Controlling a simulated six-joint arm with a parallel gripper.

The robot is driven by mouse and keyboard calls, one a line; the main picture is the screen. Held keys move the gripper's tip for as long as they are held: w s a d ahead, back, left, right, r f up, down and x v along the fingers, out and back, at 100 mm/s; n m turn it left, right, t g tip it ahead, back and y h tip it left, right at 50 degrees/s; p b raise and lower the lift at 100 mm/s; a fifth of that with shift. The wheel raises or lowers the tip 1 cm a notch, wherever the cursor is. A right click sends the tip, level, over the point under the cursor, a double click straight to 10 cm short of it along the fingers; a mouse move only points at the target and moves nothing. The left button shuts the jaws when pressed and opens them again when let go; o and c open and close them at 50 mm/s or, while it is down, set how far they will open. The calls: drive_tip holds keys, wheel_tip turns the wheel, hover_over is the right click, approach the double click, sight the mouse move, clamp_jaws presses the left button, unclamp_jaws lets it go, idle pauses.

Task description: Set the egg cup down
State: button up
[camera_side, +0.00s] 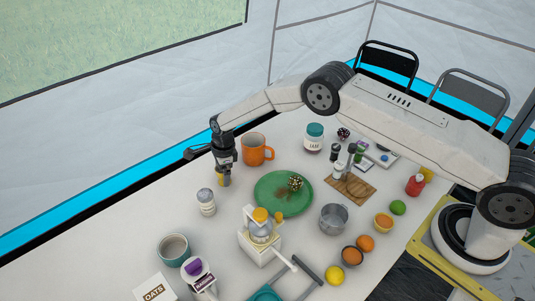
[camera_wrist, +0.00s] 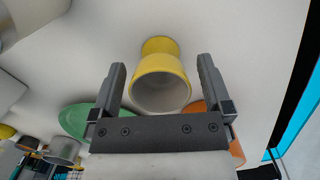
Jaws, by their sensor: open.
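The yellow egg cup (camera_side: 223,182) is at the far left part of the white table, just below my gripper (camera_side: 223,168). In the wrist view the egg cup (camera_wrist: 160,66) shows its wide open rim towards the camera and its narrower yellow foot beyond. My gripper is open, with one finger on each side of the cup and a visible gap on both sides. The cup looks upright on the table; its contact with the table is hard to make out.
An orange mug (camera_side: 256,148) stands close to the right of my gripper. A green plate (camera_side: 268,203) lies to the right and nearer. Bare table (camera_side: 180,215) lies to the left.

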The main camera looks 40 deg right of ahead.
wheel_tip(320, 180, up, 12)
drive_tip(key=d, duration=0.1)
drive_tip(key=shift+s+d+f, duration=0.2)
drive_tip(key=shift+s, duration=0.05)
drive_tip(key=shift+r, duration=0.1)
idle(0.8)
drive_tip(key=s+d+r+n+t, duration=0.1)
drive_tip(key=s+d+r+n, duration=0.3)
drive_tip(key=s+n, duration=0.15)
drive_tip(key=s+d+r+n, duration=0.3)
drive_tip(key=s+r+n, duration=0.15)
drive_tip(key=s, duration=0.25)
drive_tip(key=s+d+n, duration=0.2)
drive_tip(key=s+n, duration=0.3)
drive_tip(key=s, duration=0.4)
drive_tip(key=s+d+n+t+h, duration=0.1)
drive_tip(key=s+d+n, duration=0.1)
drive_tip(key=s+n, duration=0.4)
drive_tip(key=s, duration=0.3)
drive_tip(key=shift+d+n, duration=0.3)
drive_tip(key=shift+d, duration=0.1)
drive_tip(key=shift+r, duration=0.1)
